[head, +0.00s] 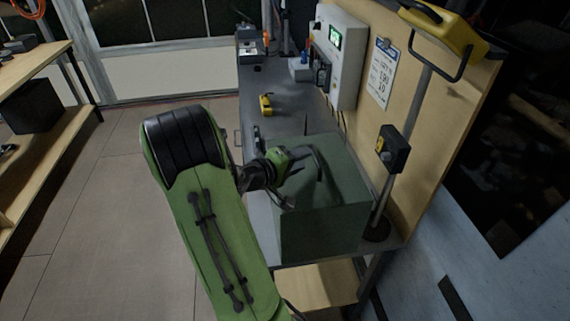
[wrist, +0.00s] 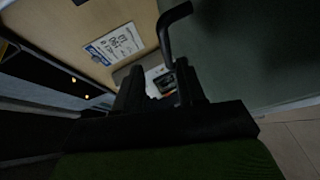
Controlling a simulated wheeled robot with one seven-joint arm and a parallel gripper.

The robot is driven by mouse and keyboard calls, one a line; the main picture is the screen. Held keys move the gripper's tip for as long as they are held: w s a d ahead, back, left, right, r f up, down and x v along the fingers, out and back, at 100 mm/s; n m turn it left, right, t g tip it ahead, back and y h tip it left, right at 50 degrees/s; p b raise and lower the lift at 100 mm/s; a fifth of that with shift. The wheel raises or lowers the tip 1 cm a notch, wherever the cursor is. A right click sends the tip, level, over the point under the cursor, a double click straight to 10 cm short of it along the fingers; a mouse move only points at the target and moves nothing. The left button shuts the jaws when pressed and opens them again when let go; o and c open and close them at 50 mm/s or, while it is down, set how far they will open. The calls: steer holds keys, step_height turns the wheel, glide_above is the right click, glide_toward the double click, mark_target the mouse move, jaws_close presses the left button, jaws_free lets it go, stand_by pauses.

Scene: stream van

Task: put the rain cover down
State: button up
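The rain cover (head: 325,233) is a dark green box-shaped hood at the near end of the grey bench, with a dark bent handle (head: 319,165) on top. It looks upright; whether its lower edge touches the bench all round is unclear. In the wrist view the cover (wrist: 265,45) fills the upper right and its handle (wrist: 167,38) reaches down toward the fingers. My gripper (head: 301,154) is just left of the handle, above the cover. In the wrist view, my gripper (wrist: 163,83) has its fingers apart, with background visible between them. Contact with the handle is not clear.
The grey bench (head: 285,112) runs away behind the cover and holds a small yellow tool (head: 266,104). A white control box (head: 340,55) and a paper sheet (head: 382,73) are on the right board. A post with a black box (head: 393,149) stands close right of the cover.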

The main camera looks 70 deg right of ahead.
steer(key=v, duration=0.7)
steer(key=shift+w+a, duration=0.1)
steer(key=shift+a, duration=0.2)
steer(key=w+a+n+t+y, duration=0.1)
steer(key=w+a+t+y, duration=0.25)
steer(key=a, duration=0.55)
steer(key=w+a+t+y, duration=0.3)
steer(key=a+t+y, duration=0.15)
steer(key=a, duration=0.45)
steer(key=s+a+r+n+t+y, duration=0.1)
steer(key=a+n+t+y, duration=0.1)
steer(key=a, duration=0.6)
steer(key=s+a+r+n+t+y, duration=0.1)
steer(key=s+a+r+n+y, duration=0.1)
steer(key=a, duration=0.6)
steer(key=shift+s+a+r+n+t+y, duration=0.15)
steer(key=shift+a+n+t+y, duration=0.25)
steer(key=shift+n+y, duration=0.5)
